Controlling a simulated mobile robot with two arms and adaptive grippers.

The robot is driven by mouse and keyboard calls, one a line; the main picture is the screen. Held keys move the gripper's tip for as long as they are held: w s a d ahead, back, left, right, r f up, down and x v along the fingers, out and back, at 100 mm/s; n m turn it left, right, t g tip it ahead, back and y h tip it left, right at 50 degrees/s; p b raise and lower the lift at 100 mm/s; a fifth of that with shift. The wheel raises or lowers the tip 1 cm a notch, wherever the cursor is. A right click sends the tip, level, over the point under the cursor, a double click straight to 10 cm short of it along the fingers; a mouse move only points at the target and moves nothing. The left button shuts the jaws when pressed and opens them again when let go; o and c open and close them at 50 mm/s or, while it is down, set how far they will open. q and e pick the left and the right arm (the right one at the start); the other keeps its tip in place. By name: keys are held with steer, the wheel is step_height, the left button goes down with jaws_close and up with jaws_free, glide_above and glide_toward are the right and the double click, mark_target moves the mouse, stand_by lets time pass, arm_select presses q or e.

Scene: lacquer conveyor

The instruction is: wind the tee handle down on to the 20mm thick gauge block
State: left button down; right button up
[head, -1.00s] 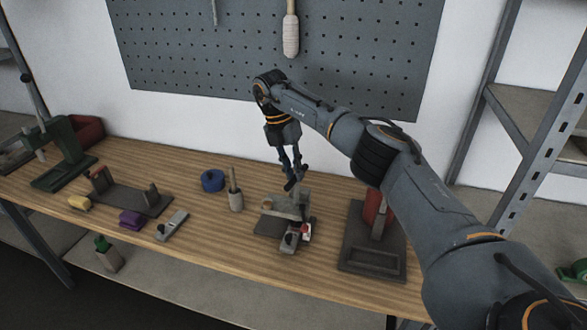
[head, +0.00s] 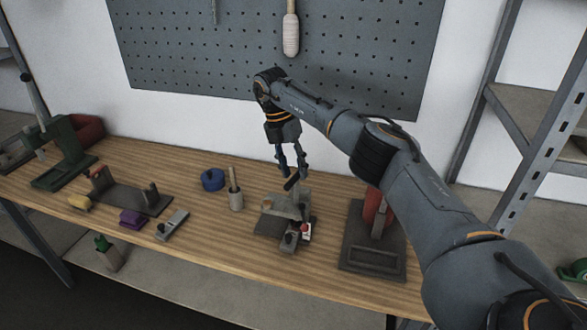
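The dark tee handle (head: 291,181) sits on top of a small grey clamp (head: 290,204), its bar lying at a slant. My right gripper (head: 293,171) points down just above the handle. Its two fingers are spread apart, and I cannot tell whether either touches the bar. A small grey block (head: 289,240) is at the front of the clamp, beside a red and white piece (head: 306,231). I cannot read a thickness on the block or tell whether it is the 20mm one. My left gripper is out of view.
A dark stand with a red part (head: 373,256) is close right of the clamp. A cup with a wooden handle (head: 235,197) and a blue roll (head: 212,179) are left. Further left are a dark fixture (head: 125,196), purple block (head: 132,218) and green press (head: 65,160).

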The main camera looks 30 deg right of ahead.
steer(key=d+v, duration=0.1)
steer(key=v, duration=0.6)
steer(key=shift+a, duration=0.55)
steer(key=shift+r, duration=0.1)
